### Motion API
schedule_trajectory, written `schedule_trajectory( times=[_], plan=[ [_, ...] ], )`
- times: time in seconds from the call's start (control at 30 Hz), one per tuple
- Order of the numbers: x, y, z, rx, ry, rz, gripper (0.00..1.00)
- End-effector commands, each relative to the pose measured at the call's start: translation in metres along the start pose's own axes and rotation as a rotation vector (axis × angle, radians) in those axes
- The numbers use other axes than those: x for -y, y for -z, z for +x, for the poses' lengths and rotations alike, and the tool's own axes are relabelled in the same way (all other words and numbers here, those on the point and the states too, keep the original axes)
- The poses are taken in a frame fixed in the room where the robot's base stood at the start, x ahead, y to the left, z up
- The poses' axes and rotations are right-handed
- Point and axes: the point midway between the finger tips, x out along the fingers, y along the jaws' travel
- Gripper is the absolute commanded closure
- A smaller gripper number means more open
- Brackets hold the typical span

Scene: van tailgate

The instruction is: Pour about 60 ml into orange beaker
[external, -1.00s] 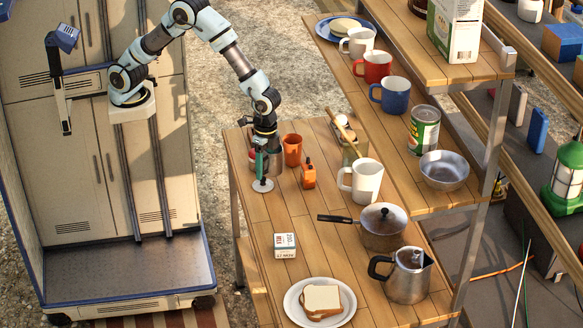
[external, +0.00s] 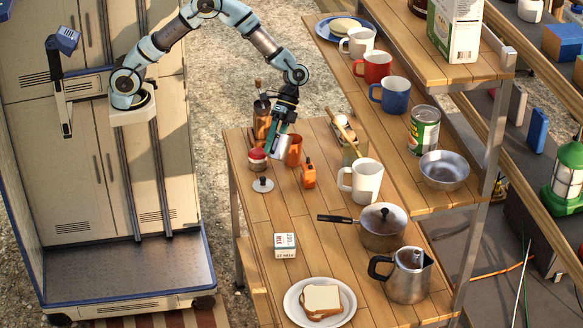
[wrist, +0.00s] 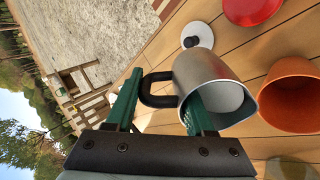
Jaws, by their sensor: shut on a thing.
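My gripper (external: 281,130) is shut on the black handle (wrist: 155,90) of a grey metal jug (external: 276,147). The jug is held above the table and looks tilted. In the wrist view, the jug (wrist: 190,72) shows pale contents near its mouth. The orange beaker (external: 296,150) stands upright on the table just right of the jug and is partly hidden by it. In the wrist view, the orange beaker (wrist: 289,75) is to the right of the jug's mouth, with a gap between them. No stream shows between them.
A round lid with a black knob (external: 263,184) lies on the table. An orange bottle (external: 309,175) and a white mug (external: 362,182) are to the right.

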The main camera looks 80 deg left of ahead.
Motion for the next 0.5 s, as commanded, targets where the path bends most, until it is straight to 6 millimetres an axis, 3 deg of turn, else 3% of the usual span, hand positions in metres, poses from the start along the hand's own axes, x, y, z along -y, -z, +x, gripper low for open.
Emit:
schedule_trajectory(
  times=[0.5],
  plan=[
    [-0.001, 0.0005, -0.0119, -0.011, -0.106, -0.004, 1.0]
  ],
)
